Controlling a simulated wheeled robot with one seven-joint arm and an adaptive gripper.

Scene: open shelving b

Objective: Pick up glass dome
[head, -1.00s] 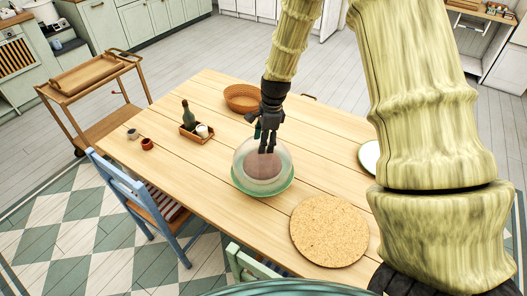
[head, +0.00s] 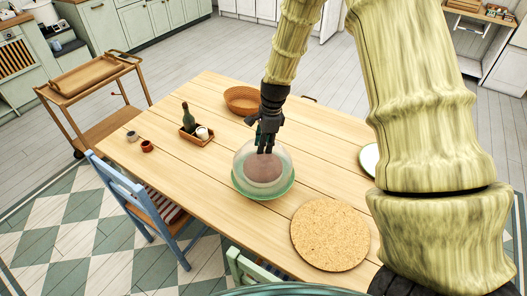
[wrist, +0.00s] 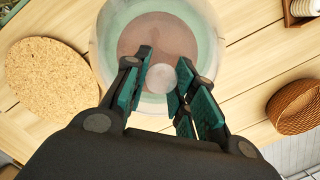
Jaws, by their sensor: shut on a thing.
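The glass dome (head: 243,158) is clear and stands over a round brown thing on a green plate (head: 263,195), near the middle of the wooden table. My gripper (head: 265,149) points down at the top of the dome and is shut on it at its knob. In the wrist view, the dome (wrist: 105,40) lies beyond the fingers, and the pale round knob (wrist: 165,78) shows between the fingertips of my gripper (wrist: 163,73). I cannot see any gap between the dome and the plate.
A round cork mat (head: 329,233) lies to the right of the dome. A wicker basket (head: 242,99) and a wooden tray (head: 196,135) with a bottle stand behind it. Two small cups (head: 147,146) are at the left. A white plate (head: 368,158) is partly hidden by my arm.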

